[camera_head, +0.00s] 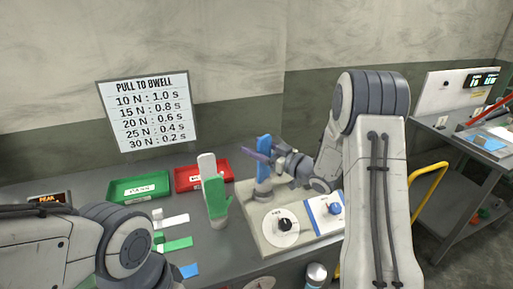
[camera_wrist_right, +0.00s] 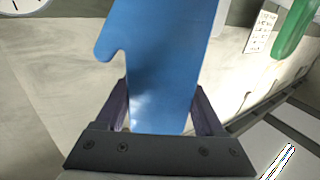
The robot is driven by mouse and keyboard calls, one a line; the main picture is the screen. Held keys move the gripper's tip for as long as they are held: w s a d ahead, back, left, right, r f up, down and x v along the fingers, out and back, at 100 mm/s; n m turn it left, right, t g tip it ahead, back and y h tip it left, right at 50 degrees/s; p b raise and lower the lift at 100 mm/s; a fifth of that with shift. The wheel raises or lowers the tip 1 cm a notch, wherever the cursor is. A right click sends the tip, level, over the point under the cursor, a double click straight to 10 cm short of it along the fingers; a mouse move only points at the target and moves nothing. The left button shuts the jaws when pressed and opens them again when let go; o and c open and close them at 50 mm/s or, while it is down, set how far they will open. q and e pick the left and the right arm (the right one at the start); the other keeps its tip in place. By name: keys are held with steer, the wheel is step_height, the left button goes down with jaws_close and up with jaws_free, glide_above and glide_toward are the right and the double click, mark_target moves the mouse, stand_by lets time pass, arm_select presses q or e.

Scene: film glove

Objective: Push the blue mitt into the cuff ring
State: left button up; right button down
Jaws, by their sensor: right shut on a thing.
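The blue mitt (camera_head: 264,143) stands upright above the grey cuff ring (camera_head: 262,192) on the beige console. My right gripper (camera_head: 264,153) is shut on the mitt, with its fingers across the mitt's middle. In the right wrist view the blue mitt (camera_wrist_right: 165,60) fills the middle, its thumb notch on the left, between the two dark purple fingers (camera_wrist_right: 162,110). The mitt's lower end meets the ring area; I cannot tell how deep it sits. My left arm shows at the lower left, but its gripper is out of view.
A green mitt (camera_head: 215,196) and a white mitt (camera_head: 206,164) stand left of the console (camera_head: 262,238). Behind are a green tray (camera_head: 118,197) and a red tray (camera_head: 181,186). Green and white flat pieces lie on the grey table. The console carries two knobs.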

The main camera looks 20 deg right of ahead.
steer(key=shift+f+b, duration=1.15)
steer(key=shift+f, duration=0.25)
jaws_free()
steer(key=shift+s+d, duration=0.25)
steer(key=shift+s, duration=0.1)
steer(key=b+v, duration=0.2)
steer(key=v, duration=0.7)
steer(key=shift+s, duration=0.3)
steer(key=shift+s+d, duration=0.1)
